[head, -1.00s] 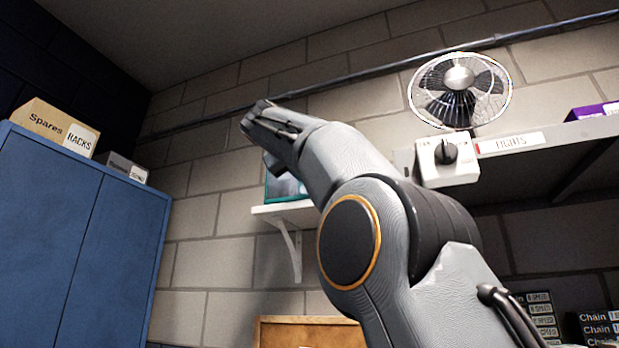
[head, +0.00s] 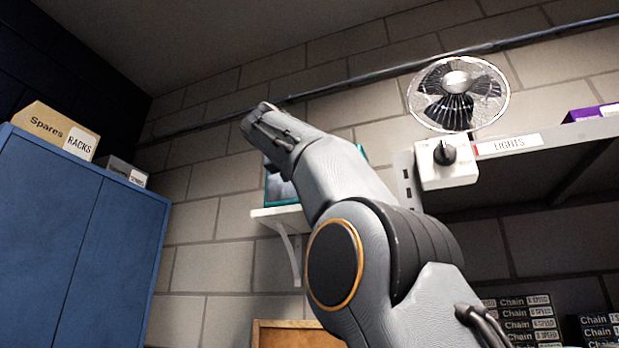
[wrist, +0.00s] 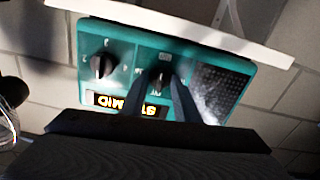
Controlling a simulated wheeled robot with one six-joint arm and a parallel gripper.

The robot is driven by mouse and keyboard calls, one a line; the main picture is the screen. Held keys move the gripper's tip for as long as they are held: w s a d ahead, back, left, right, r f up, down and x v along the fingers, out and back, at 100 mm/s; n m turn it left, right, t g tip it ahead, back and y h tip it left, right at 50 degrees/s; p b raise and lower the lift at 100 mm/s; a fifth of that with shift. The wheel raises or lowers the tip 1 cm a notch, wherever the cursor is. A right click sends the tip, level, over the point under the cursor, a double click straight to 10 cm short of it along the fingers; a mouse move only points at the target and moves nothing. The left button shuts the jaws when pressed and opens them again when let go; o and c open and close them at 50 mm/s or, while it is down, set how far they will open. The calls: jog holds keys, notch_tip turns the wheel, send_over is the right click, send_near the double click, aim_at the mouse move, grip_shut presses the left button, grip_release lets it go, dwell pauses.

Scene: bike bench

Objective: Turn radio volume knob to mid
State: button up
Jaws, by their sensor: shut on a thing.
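The radio (wrist: 213,90) is a teal box that appears upside down in the wrist view. It has two dark knobs, a speaker grille at right and a lit display (wrist: 120,103) partly covered by my fingers. "MID" is legible there. My gripper (wrist: 163,78) is shut on the knob nearer the grille (wrist: 159,76), with a finger on either side. The other knob (wrist: 103,65) is free, to the left. The labels are too small to tell. In the head view the radio (head: 281,188) is mostly hidden behind my arm, and my fingertips are hidden.
The radio stands on a small white bracket shelf (head: 264,213) against the block wall. To the right are a fan (head: 458,94), a white switch box with a black dial (head: 445,153) and a long shelf (head: 545,135). A blue cabinet (head: 75,240) stands left.

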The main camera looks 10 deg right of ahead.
jog(key=shift+f, duration=0.15)
jog(key=o, duration=1)
jog(key=shift+o, duration=0.2)
jog(key=b+v, duration=0.2)
jog(key=v, duration=0.5)
jog(key=shift+s+a, duration=0.2)
jog(key=shift+s, duration=0.15)
